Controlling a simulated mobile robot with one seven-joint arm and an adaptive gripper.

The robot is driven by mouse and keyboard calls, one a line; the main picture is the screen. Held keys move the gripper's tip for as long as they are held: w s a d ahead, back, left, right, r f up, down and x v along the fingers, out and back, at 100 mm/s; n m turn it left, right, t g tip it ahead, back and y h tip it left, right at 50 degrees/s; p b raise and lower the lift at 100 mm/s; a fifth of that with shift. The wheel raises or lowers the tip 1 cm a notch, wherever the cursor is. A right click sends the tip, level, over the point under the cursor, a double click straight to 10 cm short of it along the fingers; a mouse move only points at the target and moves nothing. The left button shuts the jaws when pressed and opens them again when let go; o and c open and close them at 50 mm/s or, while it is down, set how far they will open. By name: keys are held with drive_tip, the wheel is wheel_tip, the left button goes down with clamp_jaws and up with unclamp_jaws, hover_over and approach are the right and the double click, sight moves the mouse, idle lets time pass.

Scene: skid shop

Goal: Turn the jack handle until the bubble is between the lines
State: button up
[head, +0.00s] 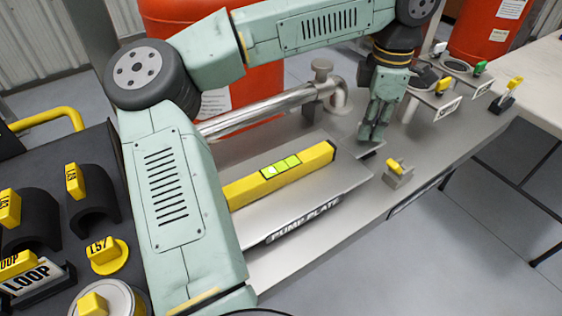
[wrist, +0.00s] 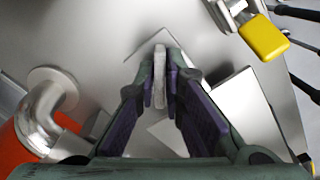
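A yellow spirit level (head: 240,189) lies on the pump plate (head: 295,215) in the head view. Its green vial (head: 281,165) has dark lines. A pale spot that looks like the bubble shows in the vial's left part, left of the middle section. My gripper (head: 372,138) points down at the plate's far right corner. In the wrist view its two fingers (wrist: 162,100) are close together on either side of a thin pale grey bar, which looks like the jack handle (wrist: 160,65). The fingers appear to touch it. The jack below is mostly hidden.
A metal pipe (head: 260,112) with an elbow runs behind the plate. A small block with a yellow tag (head: 398,170) stands right of my gripper. Tagged fixtures (head: 440,90) stand farther right. A dark bench with black saddles (head: 92,195) is at the left.

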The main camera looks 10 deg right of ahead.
clamp_jaws()
drive_tip(key=shift+r+m+p, duration=0.1)
drive_tip(key=shift+m+p, duration=0.2)
drive_tip(key=shift+m, duration=0.1)
drive_tip(key=shift+m+p, duration=0.4)
drive_tip(key=shift+m, duration=0.9)
